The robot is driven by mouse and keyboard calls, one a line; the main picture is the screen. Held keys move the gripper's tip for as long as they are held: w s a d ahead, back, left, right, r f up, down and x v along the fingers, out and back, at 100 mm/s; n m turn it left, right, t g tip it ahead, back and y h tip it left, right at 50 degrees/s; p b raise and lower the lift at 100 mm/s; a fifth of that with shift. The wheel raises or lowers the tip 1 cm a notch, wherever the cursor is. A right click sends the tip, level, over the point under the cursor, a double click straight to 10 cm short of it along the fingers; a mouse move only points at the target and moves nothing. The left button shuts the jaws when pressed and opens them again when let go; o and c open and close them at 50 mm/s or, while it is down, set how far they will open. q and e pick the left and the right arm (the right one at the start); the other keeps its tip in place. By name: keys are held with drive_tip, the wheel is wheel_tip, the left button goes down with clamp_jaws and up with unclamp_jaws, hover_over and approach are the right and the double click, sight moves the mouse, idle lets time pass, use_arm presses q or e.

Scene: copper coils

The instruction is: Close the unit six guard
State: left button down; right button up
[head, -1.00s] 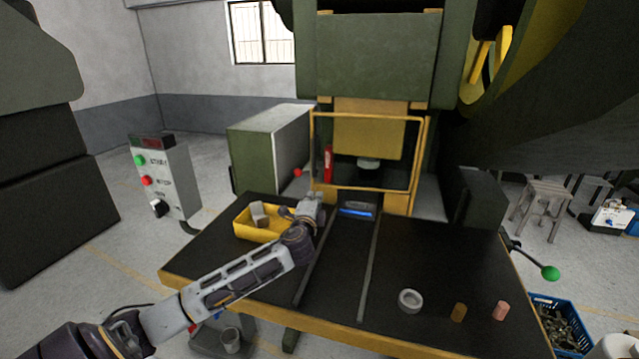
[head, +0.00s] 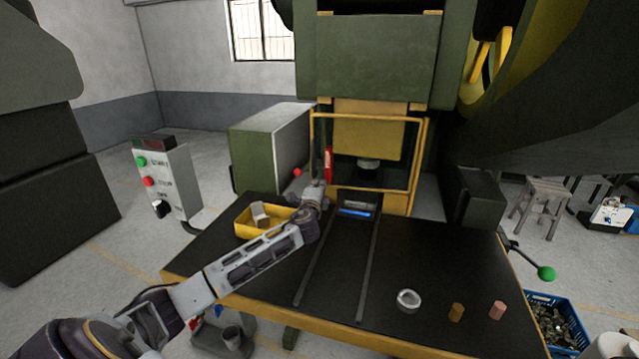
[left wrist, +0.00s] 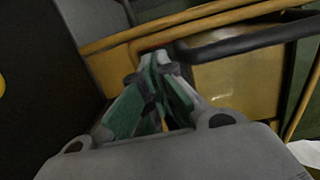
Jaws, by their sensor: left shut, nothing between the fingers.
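The guard (head: 421,150) is a yellow frame with a clear pane in front of the green press's tooling; its lower bar sits above the back of the black table. In the left wrist view, yellow bars (left wrist: 205,20) and a dark bar (left wrist: 245,38) cross just beyond the fingertips. My left gripper (head: 318,185) is at the guard's lower left corner. In the left wrist view my left gripper (left wrist: 158,62) is shut and empty, its fingertips close to the bars; contact is unclear. My right gripper is not in view.
A yellow bin (head: 247,232) holding a block stands left of my forearm. Two dark rails (head: 367,270) run along the table (head: 245,285). A metal ring (head: 408,301) and two small cylinders (head: 497,310) lie front right. A control box (head: 163,180) stands left.

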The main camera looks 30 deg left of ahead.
use_arm(q)
drive_tip(key=shift+x, duration=1.1)
drive_tip(key=shift+w, duration=0.15)
